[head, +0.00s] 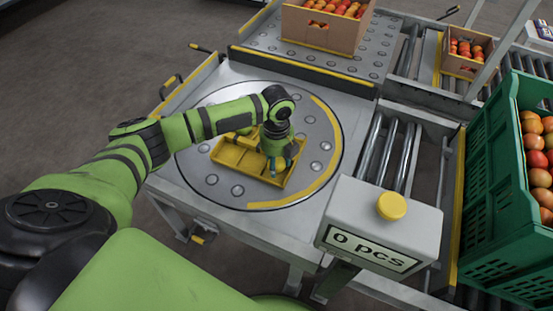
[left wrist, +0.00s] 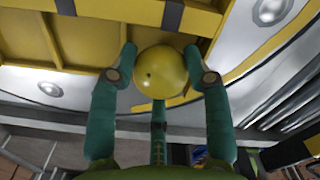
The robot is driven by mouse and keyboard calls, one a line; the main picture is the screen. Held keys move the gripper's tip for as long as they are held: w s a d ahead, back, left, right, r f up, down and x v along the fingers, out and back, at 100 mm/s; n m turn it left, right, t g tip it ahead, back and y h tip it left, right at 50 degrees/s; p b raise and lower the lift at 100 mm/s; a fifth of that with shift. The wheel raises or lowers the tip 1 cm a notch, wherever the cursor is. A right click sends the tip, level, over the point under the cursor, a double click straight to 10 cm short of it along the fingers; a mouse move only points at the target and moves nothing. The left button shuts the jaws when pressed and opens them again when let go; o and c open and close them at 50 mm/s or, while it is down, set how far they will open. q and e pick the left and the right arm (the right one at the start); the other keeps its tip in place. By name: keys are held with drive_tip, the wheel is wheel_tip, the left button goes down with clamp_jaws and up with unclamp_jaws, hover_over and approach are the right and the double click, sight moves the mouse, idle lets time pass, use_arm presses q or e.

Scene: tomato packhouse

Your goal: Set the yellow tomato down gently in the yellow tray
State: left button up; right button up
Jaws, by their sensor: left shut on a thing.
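The yellow tomato (left wrist: 161,72) is round and smooth with a small dark spot. It sits between the green fingers of my left gripper (head: 277,165), which is shut on it; the gripper also shows in the left wrist view (left wrist: 161,58). In the head view the gripper hides the tomato. The yellow tray (head: 236,163) is shallow with divided compartments, on a round metal turntable. My left gripper points down over the tray's right part. I cannot tell whether the tomato touches the tray floor. My right gripper is not in view.
The turntable (head: 205,178) has metal studs and a yellow arc. A counter box (head: 375,240) with a yellow button reads "0 pcs" at the front right. A green crate (head: 500,215) of tomatoes stands at the right. Cardboard boxes (head: 318,30) of tomatoes stand at the back.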

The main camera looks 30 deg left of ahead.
use_arm(q)
drive_tip(key=shift+f, duration=0.55)
idle(0.8)
drive_tip(key=o, duration=0.9)
drive_tip(key=c, duration=0.3)
drive_tip(key=shift+c, duration=0.2)
